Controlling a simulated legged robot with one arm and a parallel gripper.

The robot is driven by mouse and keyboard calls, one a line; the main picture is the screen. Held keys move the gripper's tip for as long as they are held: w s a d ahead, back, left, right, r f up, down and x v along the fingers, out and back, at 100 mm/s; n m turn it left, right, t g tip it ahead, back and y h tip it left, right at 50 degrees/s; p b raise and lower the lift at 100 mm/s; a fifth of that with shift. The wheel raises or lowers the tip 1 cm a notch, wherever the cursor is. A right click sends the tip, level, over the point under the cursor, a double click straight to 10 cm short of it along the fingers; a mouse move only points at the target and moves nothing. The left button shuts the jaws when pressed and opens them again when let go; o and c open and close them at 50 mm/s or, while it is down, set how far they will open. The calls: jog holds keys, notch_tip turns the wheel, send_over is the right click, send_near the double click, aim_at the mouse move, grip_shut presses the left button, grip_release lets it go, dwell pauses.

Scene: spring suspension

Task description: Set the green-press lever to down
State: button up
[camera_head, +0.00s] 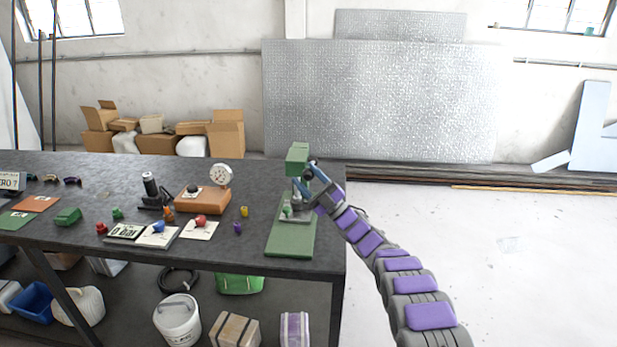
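The green press (276,239) stands at the right end of the dark table, with a flat green base and an upright column topped by a green head (297,157). My arm reaches in from the lower right. My gripper (300,186) is at the right side of the press, just below its head. A bluish bar, perhaps the lever, shows beside the gripper, but I cannot tell it clearly from the gripper parts. Whether the fingers touch or hold it is too small to tell. A small green piece (287,209) sits on the press's grey plate, below the gripper.
The dark table (262,175) carries a brown box with a round dial gauge (221,175), a black microscope-like device (152,190), and several small coloured parts on white cards left of the press. Floor right of the table (480,250) is clear. Bins and boxes sit beneath.

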jog(key=shift+o, duration=0.2)
jog(key=shift+r, duration=0.1)
jog(key=shift+d+f, duration=0.25)
jog(key=p+v, duration=0.2)
jog(key=v, duration=1.5)
jog(key=shift+p, duration=0.4)
jog(key=shift+w+a, duration=0.1)
